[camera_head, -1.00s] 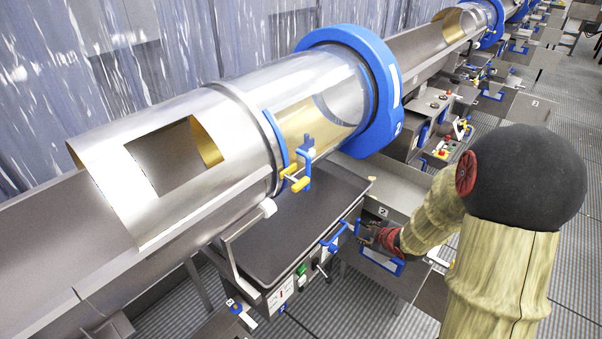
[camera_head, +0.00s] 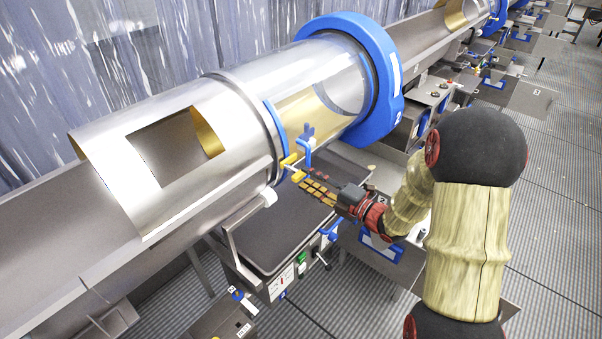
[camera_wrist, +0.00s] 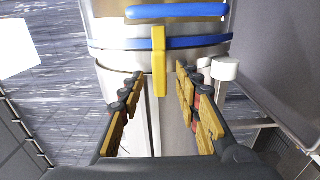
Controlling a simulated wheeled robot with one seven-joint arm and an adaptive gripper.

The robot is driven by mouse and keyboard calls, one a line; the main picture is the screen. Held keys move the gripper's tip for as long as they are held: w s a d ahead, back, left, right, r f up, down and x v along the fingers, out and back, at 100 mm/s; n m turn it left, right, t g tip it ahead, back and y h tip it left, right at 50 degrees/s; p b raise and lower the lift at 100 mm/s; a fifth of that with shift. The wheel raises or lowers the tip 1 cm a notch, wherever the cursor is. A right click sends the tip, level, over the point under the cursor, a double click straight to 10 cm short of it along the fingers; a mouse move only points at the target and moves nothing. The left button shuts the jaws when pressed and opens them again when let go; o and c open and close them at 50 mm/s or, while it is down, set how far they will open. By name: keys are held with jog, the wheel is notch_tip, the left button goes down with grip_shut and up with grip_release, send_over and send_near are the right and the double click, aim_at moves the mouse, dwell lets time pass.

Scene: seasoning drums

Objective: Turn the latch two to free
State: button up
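The latch (camera_head: 290,160) has yellow parts and a blue upright handle (camera_head: 307,143), mounted on the side of the clear and metal drum (camera_head: 232,128) beside its blue band. In the wrist view, one yellow latch piece (camera_wrist: 159,58) points toward my gripper, under a blue bar (camera_wrist: 176,11). My gripper (camera_head: 312,180) is beside the latch at the drum's lower right. In the wrist view my gripper (camera_wrist: 160,88) is open, its yellow-padded fingers spread to either side of the yellow piece. I see no contact between them. The exact depth gap cannot be told.
A large blue ring (camera_head: 380,75) surrounds the drum's right end. A dark flat tray (camera_head: 262,232) lies below the drum. A white knob (camera_wrist: 226,68) shows right of the fingers.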

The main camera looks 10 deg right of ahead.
aim_at(304, 176)
jog(key=shift+x, duration=1.85)
jog(key=shift+c, duration=0.4)
jog(key=c, duration=0.7)
grip_shut()
